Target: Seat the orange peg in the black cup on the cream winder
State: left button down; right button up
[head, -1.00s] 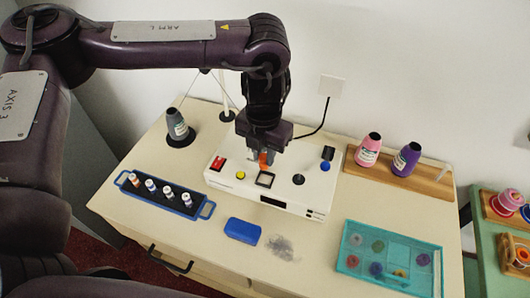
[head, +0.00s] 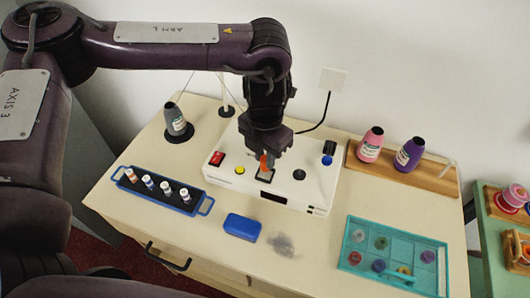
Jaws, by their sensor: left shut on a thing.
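The cream winder (head: 224,171) stands at the middle of the table. The black cup (head: 267,179) looks like a square, black-rimmed socket on its top, partly hidden by the peg and fingers. My left gripper (head: 264,158) points down over the winder, shut on the orange peg (head: 264,163). The peg looks upright. Its lower end is at the cup's far part in the picture; I cannot tell whether it is inside or just above. My right gripper is not in view.
The winder top also carries a red switch (head: 217,158), a yellow button (head: 240,170), a black knob (head: 299,174) and a blue knob (head: 327,160). A blue-framed vial rack (head: 206,207), blue box (head: 242,227) and teal tray (head: 345,243) lie nearer. Cones stand behind.

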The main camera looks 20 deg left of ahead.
pick_arm(q)
jog(key=shift+f+b, duration=0.85)
jog(key=shift+f, duration=0.55)
jog(key=c, duration=1.2)
grip_release()
jog(key=shift+r, duration=0.1)
jog(key=shift+r, duration=0.25)
notch_tip(320, 180, up, 7)
jog(key=shift+r, duration=0.1)
